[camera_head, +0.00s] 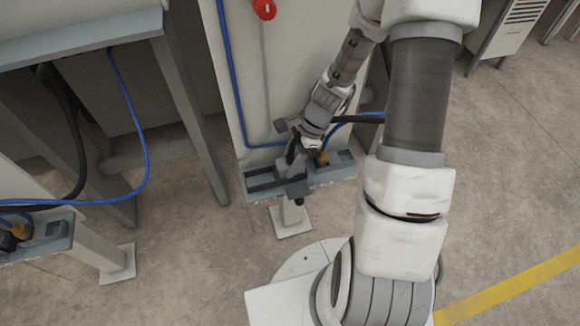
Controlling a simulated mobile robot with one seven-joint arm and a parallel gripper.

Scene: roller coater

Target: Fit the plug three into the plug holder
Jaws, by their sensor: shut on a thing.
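The plug holder (256,187) is a blue-grey tray with dark slots at the foot of a pale cabinet, just below the picture's middle. My gripper (291,172) is at the middle of the holder, pointing down, with its fingers shut. The plug three between them is mostly hidden by the fingers and wrist, so I cannot tell how it sits against the slot. A yellow plug (322,158) with a blue cable sits in the holder just right of my gripper.
A black cable (358,119) and a blue cable run right of my wrist. A second holder (52,235) with a yellow plug stands at the lower left. Floor is free between the stations.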

